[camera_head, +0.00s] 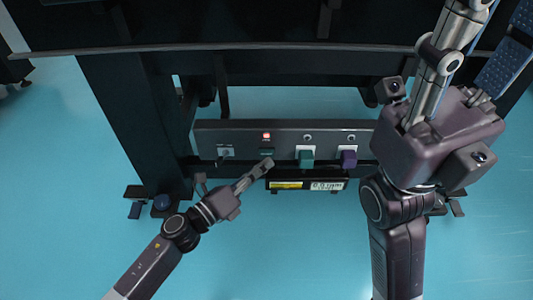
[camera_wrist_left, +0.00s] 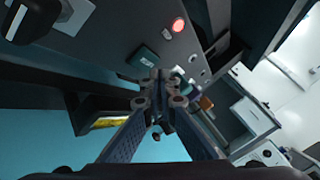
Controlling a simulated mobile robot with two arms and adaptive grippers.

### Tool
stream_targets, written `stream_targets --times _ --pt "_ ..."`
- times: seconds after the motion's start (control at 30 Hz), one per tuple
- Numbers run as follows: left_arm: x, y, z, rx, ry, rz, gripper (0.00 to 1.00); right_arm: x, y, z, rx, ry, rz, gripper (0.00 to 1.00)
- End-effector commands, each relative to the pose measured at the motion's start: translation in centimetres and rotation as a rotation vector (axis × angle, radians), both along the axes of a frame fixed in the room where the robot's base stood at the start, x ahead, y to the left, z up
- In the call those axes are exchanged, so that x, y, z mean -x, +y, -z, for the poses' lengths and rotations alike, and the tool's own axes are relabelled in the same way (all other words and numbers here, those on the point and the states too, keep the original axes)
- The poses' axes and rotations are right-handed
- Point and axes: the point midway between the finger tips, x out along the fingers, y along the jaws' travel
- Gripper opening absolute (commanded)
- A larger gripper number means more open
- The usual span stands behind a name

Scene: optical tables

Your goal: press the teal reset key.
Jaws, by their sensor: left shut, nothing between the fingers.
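A grey panel (camera_head: 240,135) under the table carries a small flat teal key (camera_head: 266,152) below a lit red lamp. The key also shows in the left wrist view (camera_wrist_left: 143,57), up and left of the fingertips. A larger teal block (camera_head: 305,157) sits to its right on the panel. My left gripper (camera_head: 268,163) is shut and empty, its tips just below the flat key in the head view; I cannot tell whether they touch anything. The tips show mid-frame in the left wrist view (camera_wrist_left: 160,88). My right gripper (camera_head: 487,45) is raised near the camera, its fingers apart.
A purple block (camera_head: 348,158) is right of the teal block. A grey switch-like fitting (camera_head: 226,152) is at the panel's left. A display with a yellow label (camera_head: 287,185) hangs below the panel. The dark table edge (camera_head: 250,49) overhangs above, and a dark leg (camera_head: 135,120) stands left.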

Motion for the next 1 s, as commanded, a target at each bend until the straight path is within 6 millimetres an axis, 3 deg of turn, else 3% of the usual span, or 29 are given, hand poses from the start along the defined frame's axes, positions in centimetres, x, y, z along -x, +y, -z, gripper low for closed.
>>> stream_targets --times 1.0 --pt "-1.2 0.0 0.0 0.001 -0.001 0.001 0.0 0.1 0.1 -0.1 0.002 -0.006 0.001 0.4"
